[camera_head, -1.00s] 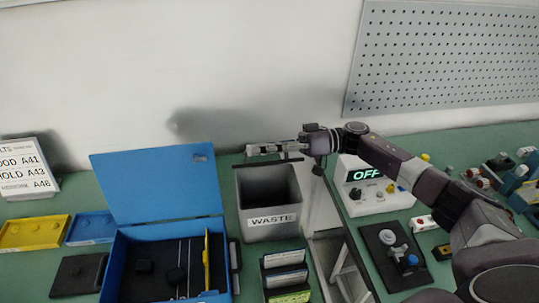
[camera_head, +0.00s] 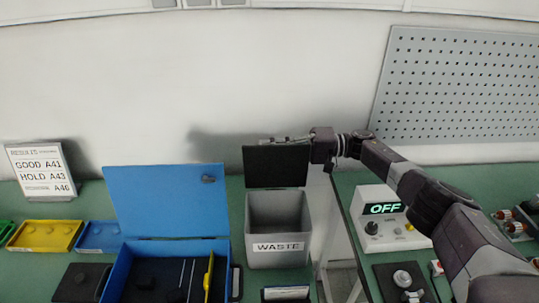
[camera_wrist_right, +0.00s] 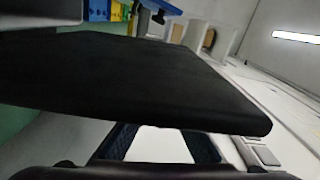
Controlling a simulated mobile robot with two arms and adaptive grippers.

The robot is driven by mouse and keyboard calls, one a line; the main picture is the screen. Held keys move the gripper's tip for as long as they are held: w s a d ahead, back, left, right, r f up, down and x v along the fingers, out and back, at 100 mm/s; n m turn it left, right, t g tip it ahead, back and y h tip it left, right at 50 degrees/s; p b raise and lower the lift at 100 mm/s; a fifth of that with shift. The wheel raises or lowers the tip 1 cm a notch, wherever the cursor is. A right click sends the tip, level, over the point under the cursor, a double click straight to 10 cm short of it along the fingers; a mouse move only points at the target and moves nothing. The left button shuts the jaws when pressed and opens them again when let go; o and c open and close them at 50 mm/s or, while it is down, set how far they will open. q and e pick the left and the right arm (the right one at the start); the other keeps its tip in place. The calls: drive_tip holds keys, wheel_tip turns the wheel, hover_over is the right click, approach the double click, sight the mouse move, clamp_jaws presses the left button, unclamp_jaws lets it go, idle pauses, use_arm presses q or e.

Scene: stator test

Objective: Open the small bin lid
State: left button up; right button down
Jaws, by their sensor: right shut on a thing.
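The small grey waste bin (camera_head: 278,257), labelled "WASTE", stands on the green bench with its mouth open. Its black lid (camera_head: 276,168) stands roughly upright behind the mouth, facing the head camera. My right gripper (camera_head: 285,140) is at the lid's top edge, reaching in from the right, and is shut on the lid. In the right wrist view the lid (camera_wrist_right: 130,75) is a large dark slab across the picture and hides much behind it. My left gripper is not in view.
An open blue case (camera_head: 170,203) stands just left of the bin. Right of it are a gap between benches and a box reading "OFF" (camera_head: 384,209). A pegboard (camera_head: 460,95) is on the wall behind. Yellow (camera_head: 45,236) and blue trays lie further left.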

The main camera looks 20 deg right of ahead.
sight(295, 148)
drive_tip(key=shift+w+f+m+b, duration=0.2)
drive_tip(key=shift+f+m+b, duration=0.1)
drive_tip(key=shift+f+m, duration=0.15)
drive_tip(key=shift+f, duration=0.3)
idle(0.3)
idle(1.4)
drive_tip(key=c, duration=2)
unclamp_jaws()
drive_tip(key=shift+w, duration=0.1)
drive_tip(key=shift+c, duration=0.2)
drive_tip(key=shift+w+r, duration=0.1)
drive_tip(key=shift+r, duration=0.05)
drive_tip(key=shift+r, duration=0.1)
drive_tip(key=shift+v, duration=3.7)
